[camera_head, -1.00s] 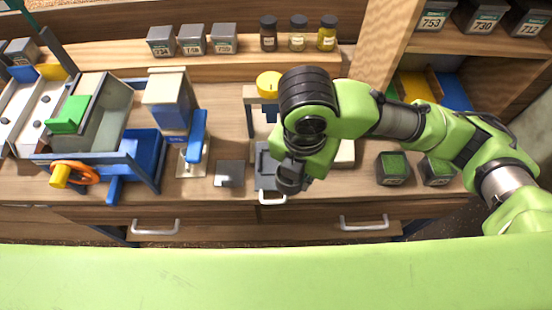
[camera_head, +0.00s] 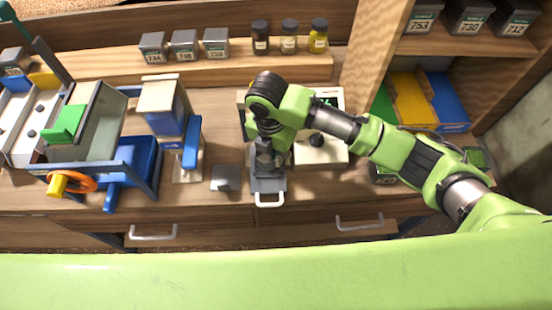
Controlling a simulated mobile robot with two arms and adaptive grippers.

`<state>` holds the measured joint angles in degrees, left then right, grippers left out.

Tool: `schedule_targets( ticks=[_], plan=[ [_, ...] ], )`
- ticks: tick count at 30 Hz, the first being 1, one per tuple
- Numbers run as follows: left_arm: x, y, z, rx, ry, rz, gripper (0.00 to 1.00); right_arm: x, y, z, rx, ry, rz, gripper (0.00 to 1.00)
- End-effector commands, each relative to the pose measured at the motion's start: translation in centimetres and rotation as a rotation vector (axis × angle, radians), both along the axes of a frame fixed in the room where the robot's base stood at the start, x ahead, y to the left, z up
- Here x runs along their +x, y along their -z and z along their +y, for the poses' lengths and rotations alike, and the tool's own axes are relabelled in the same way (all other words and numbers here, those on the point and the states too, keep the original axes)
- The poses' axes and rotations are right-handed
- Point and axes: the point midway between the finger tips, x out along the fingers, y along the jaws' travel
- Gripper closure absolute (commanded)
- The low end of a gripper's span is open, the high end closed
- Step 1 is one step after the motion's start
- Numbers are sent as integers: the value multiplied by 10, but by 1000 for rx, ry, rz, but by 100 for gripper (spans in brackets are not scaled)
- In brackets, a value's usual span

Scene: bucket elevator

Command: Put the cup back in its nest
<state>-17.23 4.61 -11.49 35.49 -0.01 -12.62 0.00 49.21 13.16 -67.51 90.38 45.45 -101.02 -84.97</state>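My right gripper (camera_head: 266,160) comes in from the right and points down over a grey tray-like piece (camera_head: 268,184) with a pale handle (camera_head: 270,203) at its front. The gripper and wrist cover most of that piece, and the fingertips are dark and hard to separate, so I cannot tell if they hold anything. I cannot make out the cup for certain. A flat grey square (camera_head: 226,177) lies on the bench just left of the gripper; I cannot tell whether it is the nest. My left gripper is not in view.
A white device (camera_head: 320,150) with a dark knob stands right of the gripper. A blue-and-beige unit (camera_head: 163,108) and the bucket machine (camera_head: 112,120) stand left. Grey boxes (camera_head: 184,45) and small jars (camera_head: 289,37) line the back shelf. Drawer handles (camera_head: 360,222) face the front.

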Motion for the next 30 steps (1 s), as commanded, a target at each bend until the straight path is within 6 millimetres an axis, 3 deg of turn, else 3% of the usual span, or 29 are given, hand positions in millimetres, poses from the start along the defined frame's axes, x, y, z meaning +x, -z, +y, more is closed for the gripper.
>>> schedule_targets(
  ticks=[4,14,17,30],
  plan=[
    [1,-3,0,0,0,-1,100,-1,18,-1,-1,1,2,100],
    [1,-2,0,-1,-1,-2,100,-1,21,-1,-1,0,0,100],
    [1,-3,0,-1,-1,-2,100,-1,22,-1,-1,0,0,79],
    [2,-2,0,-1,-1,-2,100,-1,15,0,0,0,-1,79]
  ],
)
